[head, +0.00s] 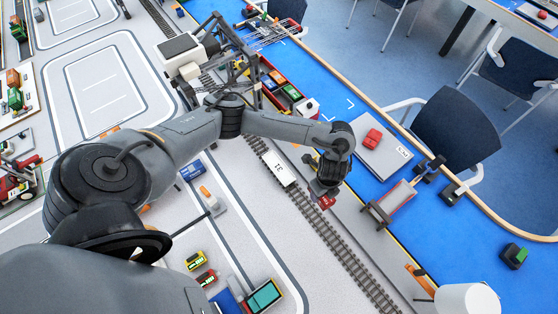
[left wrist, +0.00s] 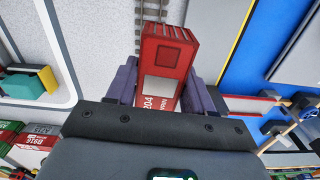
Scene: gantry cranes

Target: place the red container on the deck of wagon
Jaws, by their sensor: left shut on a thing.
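My left gripper (head: 325,184) is shut on a red container (head: 326,202), held near the rail track. In the left wrist view the red container (left wrist: 168,50) sits between the two purple fingers (left wrist: 163,85), with white markings on its side. A pale flat wagon (head: 272,165) stands on the track, to the left of the gripper and apart from the container. The height of the container above the track is hard to tell. My right gripper is not in view.
The track (head: 345,255) runs on bare toward the bottom right. A crane model (head: 240,65) stands over the track at the back.

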